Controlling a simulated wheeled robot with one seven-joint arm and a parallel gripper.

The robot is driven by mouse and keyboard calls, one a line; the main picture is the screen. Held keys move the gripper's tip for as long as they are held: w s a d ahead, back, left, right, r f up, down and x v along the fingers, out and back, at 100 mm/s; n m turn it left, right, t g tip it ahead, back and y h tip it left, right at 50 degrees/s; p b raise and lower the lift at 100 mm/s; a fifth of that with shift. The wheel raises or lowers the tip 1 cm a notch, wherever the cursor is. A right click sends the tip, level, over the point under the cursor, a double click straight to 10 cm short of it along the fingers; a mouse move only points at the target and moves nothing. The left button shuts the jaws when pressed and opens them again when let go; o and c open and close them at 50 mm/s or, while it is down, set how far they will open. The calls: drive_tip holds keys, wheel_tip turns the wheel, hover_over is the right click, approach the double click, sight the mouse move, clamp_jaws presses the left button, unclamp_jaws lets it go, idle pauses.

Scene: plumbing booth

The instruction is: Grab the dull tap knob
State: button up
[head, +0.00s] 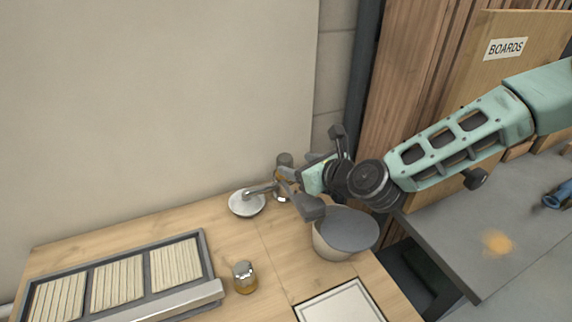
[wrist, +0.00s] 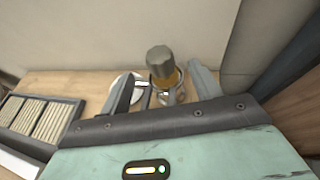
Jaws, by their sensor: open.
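The dull tap knob (wrist: 160,60) is a grey cap with an amber-brown part below it. It stands upright on a metal tap body (wrist: 168,96) in the wrist view. In the head view the knob (head: 285,159) shows at the back of the wooden counter, partly hidden by my gripper. My gripper (head: 288,180) is open, with one finger on either side of the tap in the wrist view (wrist: 162,76). Nothing is held. I cannot tell whether a finger touches the tap. A shiny knob (head: 244,271) with an amber base stands apart on the counter.
A round pale disc (head: 246,204) lies left of the tap. A bucket (head: 338,250) stands below my gripper. A slatted tray (head: 205,248) fills the counter's left, and a pale framed panel (head: 340,303) lies at the front. The wall (head: 160,100) rises close behind the tap.

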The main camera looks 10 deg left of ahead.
sight(281, 159)
drive_tip(key=p+x, duration=0.1)
drive_tip(key=x, duration=0.7)
drive_tip(key=shift+f, duration=0.1)
drive_tip(key=c, duration=1.1)
